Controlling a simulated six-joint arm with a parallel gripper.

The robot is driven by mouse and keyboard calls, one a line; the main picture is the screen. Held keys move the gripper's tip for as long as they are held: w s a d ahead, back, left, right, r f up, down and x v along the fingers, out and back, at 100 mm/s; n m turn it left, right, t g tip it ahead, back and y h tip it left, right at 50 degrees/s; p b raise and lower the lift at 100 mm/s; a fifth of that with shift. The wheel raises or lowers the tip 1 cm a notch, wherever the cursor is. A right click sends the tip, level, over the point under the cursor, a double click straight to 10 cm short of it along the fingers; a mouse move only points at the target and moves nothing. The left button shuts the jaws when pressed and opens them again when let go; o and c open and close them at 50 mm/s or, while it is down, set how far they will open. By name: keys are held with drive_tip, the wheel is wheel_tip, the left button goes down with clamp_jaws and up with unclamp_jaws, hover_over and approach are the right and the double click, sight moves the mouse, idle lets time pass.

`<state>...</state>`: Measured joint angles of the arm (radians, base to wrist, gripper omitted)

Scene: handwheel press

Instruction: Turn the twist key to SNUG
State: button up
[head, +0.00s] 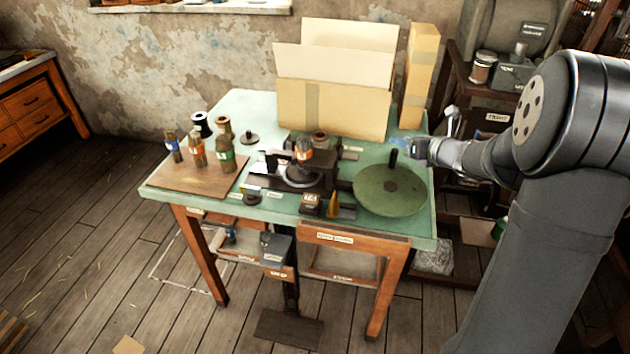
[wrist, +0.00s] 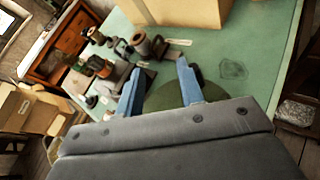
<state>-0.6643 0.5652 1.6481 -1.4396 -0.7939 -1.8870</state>
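My gripper (head: 408,147) is above the right part of the green table, behind the round green handwheel (head: 388,192) and its upright black handle. In the wrist view its two blue fingers (wrist: 160,66) stand apart with nothing between them. The wheel (wrist: 172,96) shows partly below and between them, with the handle near the right finger. The dark press (head: 308,178) stands left of the wheel, with an orange-banded bundle on it. I cannot clearly pick out the twist key or a SNUG mark; the labels are too small to read.
A small dark labelled block (head: 310,204) sits at the front edge. A large open cardboard box (head: 330,108) fills the back. Bare table (wrist: 232,72) lies right of the fingers.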

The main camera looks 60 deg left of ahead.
drive_tip(key=s+a+f+n+g+h, duration=0.1)
drive_tip(key=s+a+f+n+g, duration=0.1)
drive_tip(key=s+a+n+g, duration=0.3)
drive_tip(key=s+a+f+n+g, duration=0.1)
drive_tip(key=s+a+f, duration=0.15)
drive_tip(key=s, duration=0.55)
drive_tip(key=n+g+h, duration=0.4)
drive_tip(key=n, duration=0.3)
approach(253, 187)
drive_tip(key=shift+m+y, duration=0.3)
drive_tip(key=x, duration=1.1)
drive_tip(key=shift+s+d+f, duration=0.1)
drive_tip(key=shift+d+f, duration=0.05)
drive_tip(key=shift+d, duration=0.05)
drive_tip(key=shift+c, duration=0.4)
clamp_jaws()
